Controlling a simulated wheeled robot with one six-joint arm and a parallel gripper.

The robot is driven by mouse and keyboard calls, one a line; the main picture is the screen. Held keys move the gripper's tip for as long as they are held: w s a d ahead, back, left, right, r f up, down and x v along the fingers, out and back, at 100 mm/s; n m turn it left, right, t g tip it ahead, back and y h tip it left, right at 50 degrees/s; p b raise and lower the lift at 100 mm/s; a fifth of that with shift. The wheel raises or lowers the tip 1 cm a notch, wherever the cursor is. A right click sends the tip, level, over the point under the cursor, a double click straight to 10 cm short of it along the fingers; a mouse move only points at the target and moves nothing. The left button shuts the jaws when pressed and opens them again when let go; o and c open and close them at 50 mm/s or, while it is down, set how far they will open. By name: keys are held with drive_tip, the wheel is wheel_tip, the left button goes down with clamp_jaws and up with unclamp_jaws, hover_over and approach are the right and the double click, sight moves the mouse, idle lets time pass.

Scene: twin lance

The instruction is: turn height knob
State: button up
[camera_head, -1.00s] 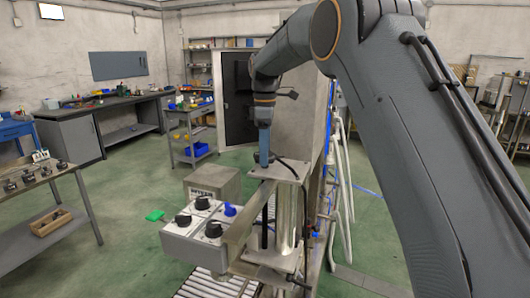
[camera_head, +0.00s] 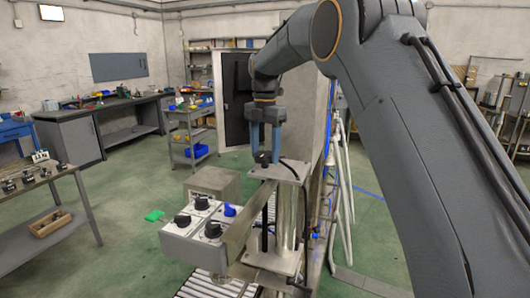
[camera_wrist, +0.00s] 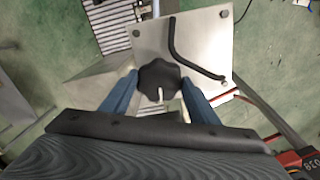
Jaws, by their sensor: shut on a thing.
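The height knob (camera_wrist: 160,79) is a black lobed knob with a white mark, on top of the metal column's square plate (camera_wrist: 192,40). In the wrist view it sits between the two blue fingers of my gripper (camera_wrist: 158,92), which is shut on it. In the head view my gripper (camera_head: 265,152) points straight down at the plate (camera_head: 281,171), with one finger on each side of the knob. The knob is small and partly hidden by the fingers there.
A grey control box (camera_head: 203,230) with black knobs and a blue knob stands left of the column. A bent black rod (camera_wrist: 184,52) lies across the plate beside the knob. A metal block (camera_head: 212,183) is behind the box. A roller conveyor (camera_head: 213,286) runs below.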

sight(265, 154)
drive_tip(key=shift+r+n, duration=0.15)
drive_tip(key=shift+n, duration=1.75)
drive_tip(key=o, duration=1)
drive_tip(key=shift+o, duration=0.4)
drive_tip(key=shift+r+b, duration=1.4)
drive_tip(key=shift+r, duration=2.4)
